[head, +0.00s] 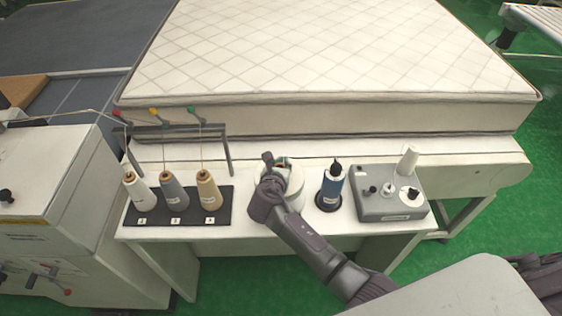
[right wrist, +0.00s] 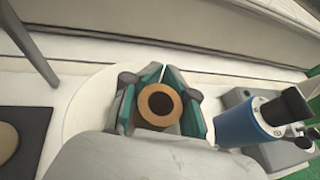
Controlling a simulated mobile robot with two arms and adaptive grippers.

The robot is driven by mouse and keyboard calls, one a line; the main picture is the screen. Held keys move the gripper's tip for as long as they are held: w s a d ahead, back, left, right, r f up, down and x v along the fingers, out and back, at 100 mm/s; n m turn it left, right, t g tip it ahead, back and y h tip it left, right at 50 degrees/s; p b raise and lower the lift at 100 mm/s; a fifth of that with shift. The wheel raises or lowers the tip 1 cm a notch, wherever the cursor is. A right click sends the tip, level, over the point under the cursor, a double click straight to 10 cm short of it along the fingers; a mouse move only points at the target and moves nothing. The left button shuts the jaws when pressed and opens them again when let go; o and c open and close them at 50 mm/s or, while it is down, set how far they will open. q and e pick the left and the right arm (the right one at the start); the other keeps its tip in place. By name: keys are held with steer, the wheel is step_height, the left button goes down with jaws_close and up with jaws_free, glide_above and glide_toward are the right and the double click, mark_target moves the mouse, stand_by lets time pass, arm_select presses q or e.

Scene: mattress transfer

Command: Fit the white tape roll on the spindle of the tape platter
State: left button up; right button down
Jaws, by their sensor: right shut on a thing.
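My right gripper (head: 268,160) is over the white tape platter (head: 296,192) near the middle of the bench. In the right wrist view its teal-padded fingers (right wrist: 160,95) are shut on the tape roll, whose brown ring-shaped core (right wrist: 145,105) with a dark hole faces the camera. The roll's white outside is mostly hidden by the fingers. The round platter also shows in the right wrist view (right wrist: 84,108), behind and left of the gripper. The spindle is hidden, so I cannot tell whether the roll is around it. My left gripper is not in view.
Several thread cones stand on a black tray (head: 222,212) to the left. A mattress (head: 330,60) lies behind.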

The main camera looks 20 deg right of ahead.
steer(key=shift+s+d+f+b, duration=0.15)
steer(key=shift+f+b, duration=0.65)
steer(key=shift+f, duration=0.5)
steer(key=shift+w+d+f+b, duration=0.1)
steer(key=shift+f+b, duration=0.65)
steer(key=shift+f, duration=0.55)
steer(key=shift+f, duration=0.35)
steer(key=shift+f+b, duration=0.35)
steer(key=shift+b, duration=0.05)
steer(key=shift+f+b, duration=0.45)
steer(key=shift+f, duration=0.25)
steer(key=shift+f+b, duration=0.45)
steer(key=shift+f, duration=0.25)
steer(key=c, duration=1.4)
jaws_free()
steer(key=o, duration=0.6)
steer(key=shift+s+d+r, duration=0.15)
steer(key=shift+s+r, duration=0.05)
steer(key=shift+a, duration=0.3)
